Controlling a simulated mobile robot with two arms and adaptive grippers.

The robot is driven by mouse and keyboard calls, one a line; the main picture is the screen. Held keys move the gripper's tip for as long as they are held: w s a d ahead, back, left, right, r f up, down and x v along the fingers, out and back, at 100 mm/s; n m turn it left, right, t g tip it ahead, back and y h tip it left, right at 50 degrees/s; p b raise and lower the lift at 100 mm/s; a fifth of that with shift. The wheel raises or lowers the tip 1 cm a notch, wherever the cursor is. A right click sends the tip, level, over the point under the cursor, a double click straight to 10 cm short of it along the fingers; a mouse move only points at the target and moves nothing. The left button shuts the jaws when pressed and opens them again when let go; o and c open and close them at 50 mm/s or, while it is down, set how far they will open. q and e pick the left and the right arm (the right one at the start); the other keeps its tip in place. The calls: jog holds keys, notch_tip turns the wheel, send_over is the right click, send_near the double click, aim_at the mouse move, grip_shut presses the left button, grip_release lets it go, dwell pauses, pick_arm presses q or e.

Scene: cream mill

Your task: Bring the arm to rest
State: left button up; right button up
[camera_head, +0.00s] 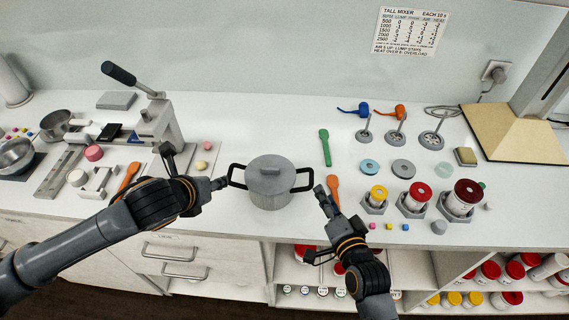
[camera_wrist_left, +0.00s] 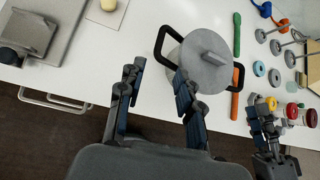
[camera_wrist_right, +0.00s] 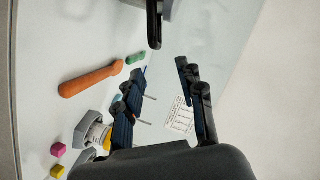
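My left gripper (camera_head: 195,168) is open and empty, left of the lidded grey pot (camera_head: 268,190). One of its fingertips is close to the pot's left black handle; I cannot tell if they touch. In the left wrist view, its two fingers (camera_wrist_left: 160,75) stand apart with bare white counter between them. My right gripper (camera_head: 314,222) is at the counter's front edge, right of the pot, with one fingertip near the right handle. In the right wrist view, its fingers (camera_wrist_right: 155,85) are spread with nothing between them. The pot stands upright with its lid on.
An orange-handled tool (camera_head: 333,188) lies by my right gripper and a green one (camera_head: 325,147) behind it. Several jars in grey holders (camera_head: 417,200) stand to the right. A lever press (camera_head: 155,120) stands behind my left arm. Open shelves (camera_head: 420,268) hold jars below.

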jog(key=shift+s, duration=0.15)
dwell(0.3)
